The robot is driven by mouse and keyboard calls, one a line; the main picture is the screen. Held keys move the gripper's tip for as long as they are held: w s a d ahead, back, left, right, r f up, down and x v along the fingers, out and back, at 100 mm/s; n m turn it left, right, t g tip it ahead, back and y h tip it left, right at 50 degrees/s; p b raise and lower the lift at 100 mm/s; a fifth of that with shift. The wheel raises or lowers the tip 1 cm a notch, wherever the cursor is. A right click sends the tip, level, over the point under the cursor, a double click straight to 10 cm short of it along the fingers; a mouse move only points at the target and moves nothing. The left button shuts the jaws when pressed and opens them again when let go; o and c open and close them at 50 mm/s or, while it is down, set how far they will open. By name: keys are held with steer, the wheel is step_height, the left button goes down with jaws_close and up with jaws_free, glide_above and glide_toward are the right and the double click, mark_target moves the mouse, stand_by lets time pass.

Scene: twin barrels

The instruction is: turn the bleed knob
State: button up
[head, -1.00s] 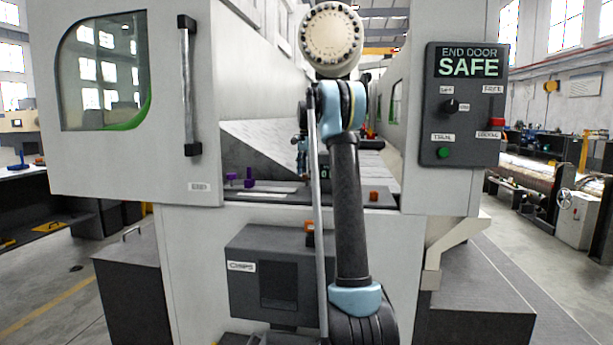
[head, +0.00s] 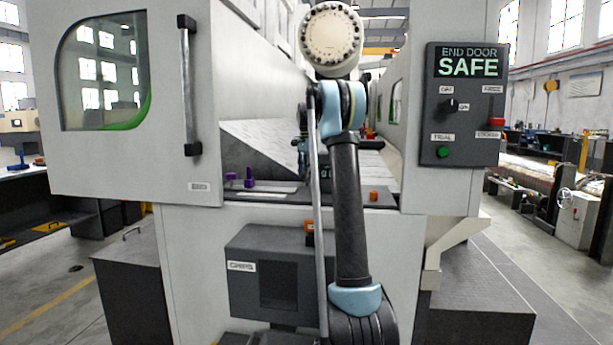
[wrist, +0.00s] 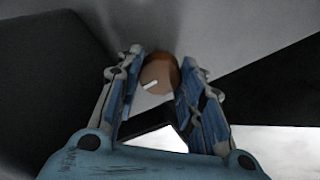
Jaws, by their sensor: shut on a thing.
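In the wrist view the bleed knob (wrist: 159,76) is a round orange-brown knob with a white pointer mark, set against a grey surface. The white mark lies slanted. My gripper (wrist: 161,58) has its two blue-padded fingers on either side of the knob and is shut on it. In the head view the knob cannot be made out. My arm stands in front of the machine opening, and part of what looks like my wrist (head: 302,145) shows beside the arm link, inside the opening.
A control panel (head: 462,150) reading "END DOOR SAFE" is at the right. Purple parts (head: 249,181) and an orange part (head: 373,196) sit on the ledge. A dark box (head: 250,245) juts out below.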

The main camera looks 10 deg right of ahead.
steer(key=n, duration=0.8)
steer(key=shift+n, duration=0.4)
steer(key=n, duration=0.4)
steer(key=shift+n, duration=2.3)
steer(key=o, duration=1.1)
steer(key=shift+c, duration=0.2)
